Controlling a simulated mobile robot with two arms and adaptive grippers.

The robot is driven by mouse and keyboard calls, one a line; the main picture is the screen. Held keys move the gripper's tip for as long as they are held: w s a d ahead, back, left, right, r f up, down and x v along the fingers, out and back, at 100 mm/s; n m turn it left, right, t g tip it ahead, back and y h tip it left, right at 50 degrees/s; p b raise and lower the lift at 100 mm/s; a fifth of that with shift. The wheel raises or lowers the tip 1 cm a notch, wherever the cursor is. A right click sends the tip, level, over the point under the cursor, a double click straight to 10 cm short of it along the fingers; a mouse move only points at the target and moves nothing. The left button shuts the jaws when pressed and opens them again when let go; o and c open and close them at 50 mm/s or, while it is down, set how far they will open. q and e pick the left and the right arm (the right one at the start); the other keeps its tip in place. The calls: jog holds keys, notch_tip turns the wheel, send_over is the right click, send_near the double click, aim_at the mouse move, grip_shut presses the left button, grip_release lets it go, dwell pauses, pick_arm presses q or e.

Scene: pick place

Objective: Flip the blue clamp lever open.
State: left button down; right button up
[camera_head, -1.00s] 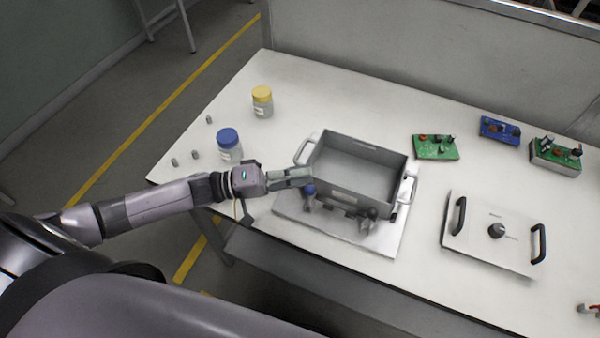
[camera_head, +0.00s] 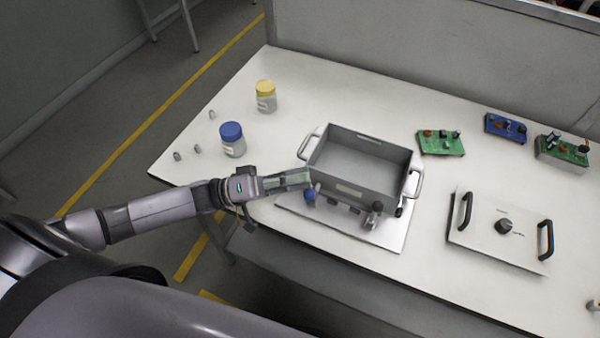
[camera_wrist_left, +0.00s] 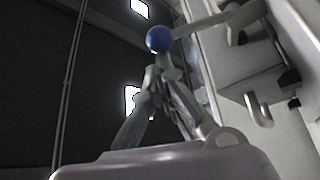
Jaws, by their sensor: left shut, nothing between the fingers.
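The blue clamp lever (camera_head: 310,195) has a round blue knob and sits at the front left of the grey open box (camera_head: 362,162). In the left wrist view its blue ball (camera_wrist_left: 159,39) shows just beyond the fingertips. My left gripper (camera_head: 306,176) is shut and empty, just above and beside the blue knob, near the box's front left corner. The left wrist view shows the shut fingers (camera_wrist_left: 158,85) close to the ball; whether they touch it I cannot tell. A second, dark-knobbed clamp (camera_head: 375,210) stands at the front right of the box. My right gripper is not in view.
The box stands on a pale plate (camera_head: 345,227) at the table's front edge. A lid with two black handles (camera_head: 484,239) lies to the right. Blue-capped (camera_head: 232,141) and yellow-capped (camera_head: 265,97) jars stand left; circuit boards (camera_head: 441,143) lie behind right. The table centre-right is clear.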

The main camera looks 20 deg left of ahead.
pick_arm(q)
jog(key=shift+s+f+p, duration=0.2)
jog(key=shift+s+p, duration=0.15)
jog(key=shift+s, duration=0.65)
jog(key=shift+s+f, duration=0.3)
jog(key=shift+s, duration=0.2)
jog(key=shift+s+a+f, duration=0.1)
jog(key=shift+s+f, duration=0.65)
jog(key=shift+s, duration=0.05)
jog(key=shift+s+f, duration=0.3)
jog(key=shift+f, duration=0.1)
jog(key=shift+f, duration=0.1)
jog(key=v, duration=1.2)
